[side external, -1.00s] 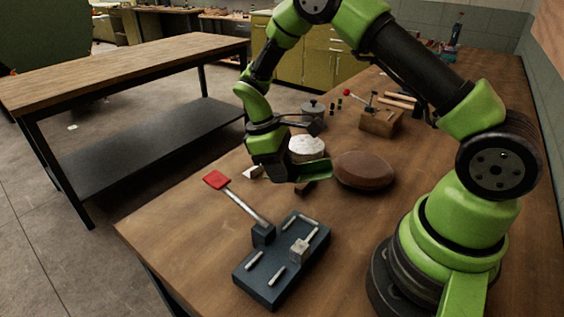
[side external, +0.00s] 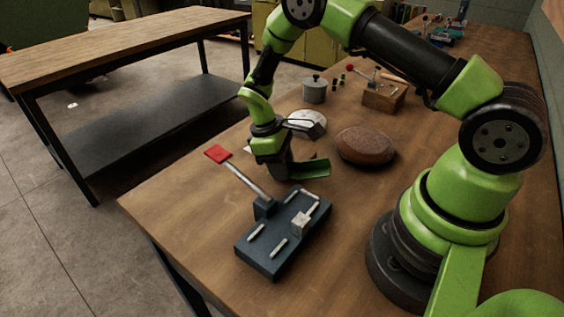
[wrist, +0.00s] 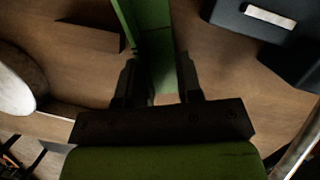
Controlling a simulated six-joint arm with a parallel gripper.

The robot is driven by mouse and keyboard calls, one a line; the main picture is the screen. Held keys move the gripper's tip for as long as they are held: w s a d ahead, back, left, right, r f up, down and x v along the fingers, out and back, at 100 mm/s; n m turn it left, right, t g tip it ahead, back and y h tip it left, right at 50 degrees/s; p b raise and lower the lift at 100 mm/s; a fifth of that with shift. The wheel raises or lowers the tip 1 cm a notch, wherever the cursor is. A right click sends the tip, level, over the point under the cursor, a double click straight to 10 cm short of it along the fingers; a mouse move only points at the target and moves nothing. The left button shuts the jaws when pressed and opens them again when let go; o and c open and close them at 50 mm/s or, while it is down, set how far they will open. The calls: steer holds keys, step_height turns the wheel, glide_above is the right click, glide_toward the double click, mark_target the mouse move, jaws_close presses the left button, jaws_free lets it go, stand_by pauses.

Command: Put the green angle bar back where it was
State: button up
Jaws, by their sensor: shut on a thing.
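The green angle bar (side external: 310,169) is in my gripper, low over the table just behind the blue fixture; I cannot tell whether it touches the wood. My gripper (side external: 287,172) points down and is shut on the bar. In the wrist view, the bar (wrist: 150,28) runs away from between the two fingers of my gripper (wrist: 158,85), its L-shaped faces showing. The dark blue fixture (side external: 250,248) lies in front, with silver pins, a small grey block and a red-ended lever (side external: 218,153). Its corner also shows at upper right in the wrist view (wrist: 238,22).
A brown oval dome (side external: 365,146) stands right of the bar, and a pale round piece (side external: 308,122) behind my gripper. A grey lidded pot (side external: 314,90) and a wooden block (side external: 384,97) are farther back. A dark brown block (wrist: 80,38) lies left of the bar. The table's front left is clear.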

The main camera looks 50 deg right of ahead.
steer(key=shift+f, duration=1.05)
stand_by(0.4)
steer(key=o, duration=0.9)
steer(key=shift+c, duration=0.2)
steer(key=shift+o, duration=1)
steer(key=v, duration=1.1)
